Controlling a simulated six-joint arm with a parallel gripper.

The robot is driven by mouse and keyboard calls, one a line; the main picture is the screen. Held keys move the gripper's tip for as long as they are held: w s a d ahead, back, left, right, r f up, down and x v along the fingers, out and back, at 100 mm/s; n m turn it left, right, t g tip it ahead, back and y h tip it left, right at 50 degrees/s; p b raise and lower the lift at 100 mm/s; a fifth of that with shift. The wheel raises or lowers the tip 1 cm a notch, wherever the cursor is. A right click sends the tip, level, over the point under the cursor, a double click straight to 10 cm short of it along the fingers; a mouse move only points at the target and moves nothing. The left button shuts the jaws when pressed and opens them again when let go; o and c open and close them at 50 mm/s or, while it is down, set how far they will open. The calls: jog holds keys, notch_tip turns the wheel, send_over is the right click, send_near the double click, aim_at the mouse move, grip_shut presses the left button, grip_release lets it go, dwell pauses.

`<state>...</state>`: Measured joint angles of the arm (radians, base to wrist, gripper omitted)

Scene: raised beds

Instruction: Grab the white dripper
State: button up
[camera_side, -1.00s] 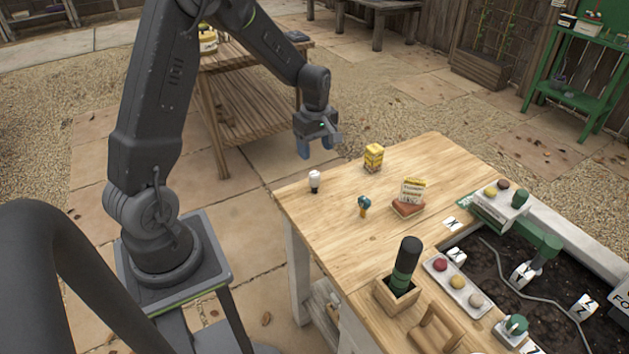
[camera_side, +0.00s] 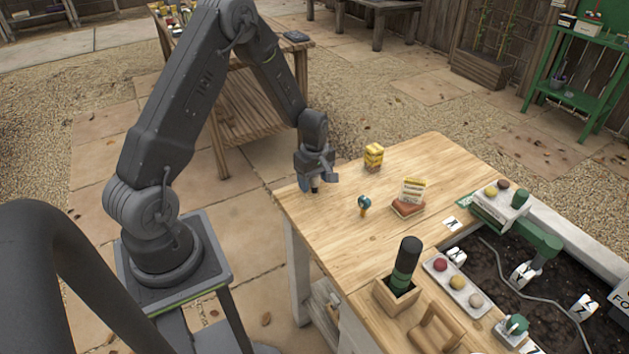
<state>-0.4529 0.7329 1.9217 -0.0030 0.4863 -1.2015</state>
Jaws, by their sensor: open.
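The white dripper (camera_side: 315,189) stands near the left corner of the wooden table. Only its dark lower end shows clearly; its white top is hidden behind my gripper. My gripper (camera_side: 316,183) points down over it, with the open fingers at its height. The fingers look to be around or just in front of the dripper; I cannot tell whether they touch it. A similar small piece with a blue top and an orange lower end (camera_side: 364,205) stands to the right on the table.
A wooden box with a dark green-banded cylinder (camera_side: 405,265) and a tray of coloured knobs (camera_side: 447,282) are nearer. The table's left edge is close to my gripper.

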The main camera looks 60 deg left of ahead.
jog(key=c, duration=1)
jog(key=shift+r, duration=0.1)
